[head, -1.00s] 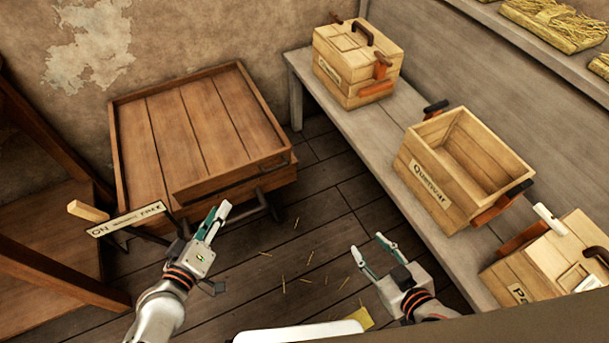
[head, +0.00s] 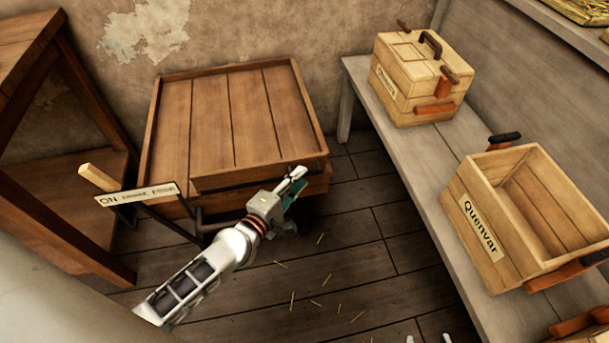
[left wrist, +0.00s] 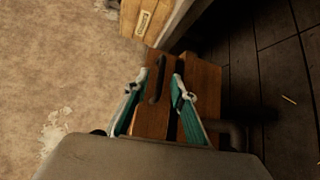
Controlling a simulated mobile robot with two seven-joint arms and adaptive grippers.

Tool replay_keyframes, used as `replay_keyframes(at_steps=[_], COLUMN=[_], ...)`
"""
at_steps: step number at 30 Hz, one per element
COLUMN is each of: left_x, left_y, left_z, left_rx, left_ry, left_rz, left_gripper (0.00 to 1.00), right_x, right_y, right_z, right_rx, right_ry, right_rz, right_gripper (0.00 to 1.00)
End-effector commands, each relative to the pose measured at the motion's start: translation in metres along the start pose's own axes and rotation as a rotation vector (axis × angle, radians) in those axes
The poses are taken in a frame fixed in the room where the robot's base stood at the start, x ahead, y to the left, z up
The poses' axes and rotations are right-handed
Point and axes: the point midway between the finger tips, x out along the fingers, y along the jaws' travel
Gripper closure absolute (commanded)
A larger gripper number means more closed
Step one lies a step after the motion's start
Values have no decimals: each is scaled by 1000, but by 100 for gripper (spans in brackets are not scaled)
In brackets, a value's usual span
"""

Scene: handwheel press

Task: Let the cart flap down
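The wooden cart (head: 232,115) stands against the wall in the head view. Its flap (head: 235,180) stands up along the cart's near edge. My left gripper (head: 298,182) is at the flap's right end. In the left wrist view, the left gripper (left wrist: 160,80) is open, with a dark handle (left wrist: 156,82) on the wooden boards showing between its fingers. I cannot tell whether they touch it. My right gripper (head: 428,339) shows only as two separated fingertips at the bottom edge of the head view.
A lever with a wooden grip (head: 98,178) and an ON sign (head: 135,195) stand left of the cart's front. A wooden frame (head: 60,150) is further left. A bench (head: 395,165) with a lidded crate (head: 420,85) and an open crate (head: 475,235) runs along the right. Straw lies on the open floor.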

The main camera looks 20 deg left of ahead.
Motion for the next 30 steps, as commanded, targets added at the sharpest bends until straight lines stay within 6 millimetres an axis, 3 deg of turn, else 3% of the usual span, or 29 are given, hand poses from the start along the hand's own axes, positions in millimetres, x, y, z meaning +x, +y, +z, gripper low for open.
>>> replay_keyframes(at_steps=[6,15,16,18,19,30], left_x=[20,23,23,23,23,22], left_y=[-2,-1,-1,-1,-1,-4], left_z=[0,0,0,0,0,0], left_rx=[0,1,1,1,2,5], left_ry=[0,0,0,0,0,1], left_rz=[-2,-1,-1,-1,-1,1], left_gripper=[75,75,78,96,100,100], right_x=[1,1,1,1,1,1], right_y=[-2,-2,-2,-2,-2,-4], right_z=[-1,-2,-2,-2,-2,3], right_rx=[5,6,6,6,6,10], right_ry=[4,6,7,7,7,-1], right_rz=[-3,-3,-3,-3,-3,-7], right_gripper=[60,60,60,60,60,60])
